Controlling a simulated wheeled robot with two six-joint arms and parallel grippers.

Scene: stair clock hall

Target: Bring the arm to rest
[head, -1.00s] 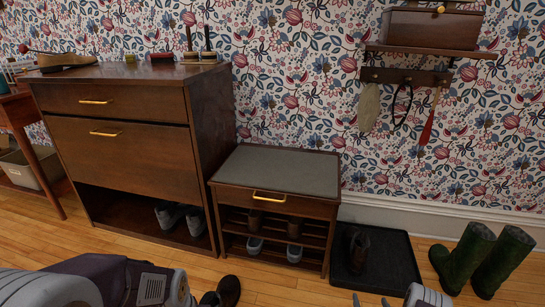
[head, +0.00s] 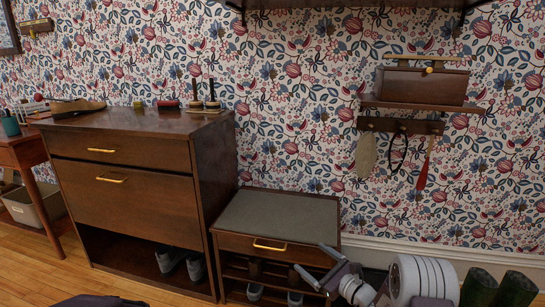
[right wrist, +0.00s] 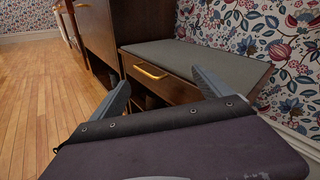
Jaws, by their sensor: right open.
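My right gripper (head: 312,259) is at the lower right of the head view, in front of the shoe bench (head: 280,216). Its two fingers are spread with nothing between them. In the right wrist view the gripper (right wrist: 160,90) also shows open, with the bench's drawer front and brass handle (right wrist: 151,71) beyond the fingers. I cannot tell whether a finger touches the bench. A dark part of my own body shows at the bottom left of the head view. My left gripper does not show.
A wall shelf (head: 418,105) with a hook rail is at right. Green boots (head: 479,288) stand low at right. Wooden floor (right wrist: 45,100) is open at left in the wrist view.

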